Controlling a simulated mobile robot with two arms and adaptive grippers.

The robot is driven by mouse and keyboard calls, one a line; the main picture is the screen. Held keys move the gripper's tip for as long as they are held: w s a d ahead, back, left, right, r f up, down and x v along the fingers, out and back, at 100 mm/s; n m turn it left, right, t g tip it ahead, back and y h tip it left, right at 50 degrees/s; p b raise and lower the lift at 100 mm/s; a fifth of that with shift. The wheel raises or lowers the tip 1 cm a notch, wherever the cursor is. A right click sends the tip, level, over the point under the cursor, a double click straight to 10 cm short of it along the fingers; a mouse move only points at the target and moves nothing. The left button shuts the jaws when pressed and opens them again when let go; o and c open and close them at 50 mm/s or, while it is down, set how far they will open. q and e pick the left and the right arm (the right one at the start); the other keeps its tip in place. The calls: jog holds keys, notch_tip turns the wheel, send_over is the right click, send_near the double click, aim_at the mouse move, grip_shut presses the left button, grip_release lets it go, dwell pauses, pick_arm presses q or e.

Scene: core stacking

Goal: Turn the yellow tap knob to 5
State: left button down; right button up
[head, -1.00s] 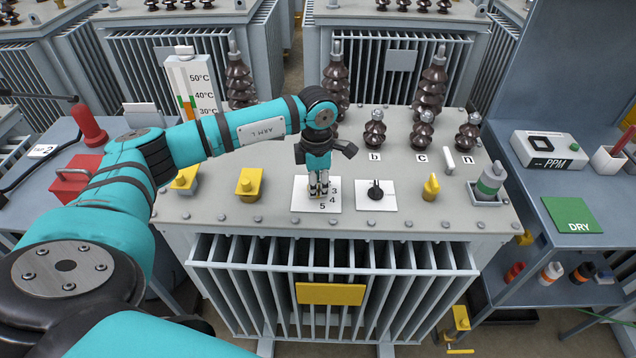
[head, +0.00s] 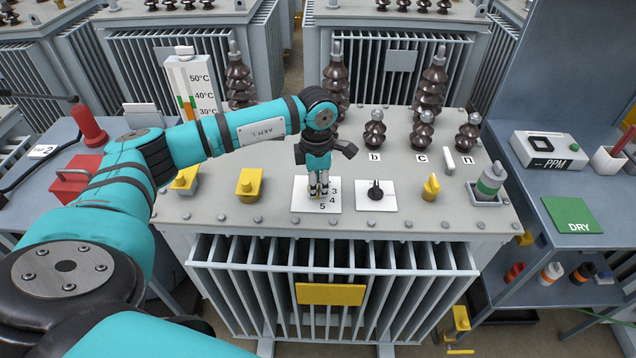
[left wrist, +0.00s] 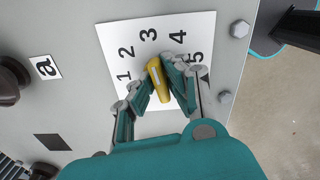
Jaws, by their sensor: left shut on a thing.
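The yellow tap knob (left wrist: 159,82) stands on a white dial plate (left wrist: 112,32) numbered 1 to 5. In the head view my left gripper (head: 318,192) points straight down at the dial plate (head: 302,205) and hides most of the knob. The 3, 4 and 5 show there beside the fingers. My right gripper is not in view.
A black knob on a white plate (head: 364,204) and a small yellow valve (head: 431,187) stand to the right on the transformer lid. Two yellow fittings (head: 250,183) stand to the left. Brown bushings (head: 375,130) rise behind. Bolts line the lid's front edge.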

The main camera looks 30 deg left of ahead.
pick_arm(q)
jog(key=shift+f+m+b, duration=0.15)
jog(key=shift+m+b, duration=0.4)
jog(key=shift+m, duration=0.85)
jog(key=shift+m+b, duration=0.5)
jog(key=shift+m, duration=1)
jog(key=shift+b, duration=0.3)
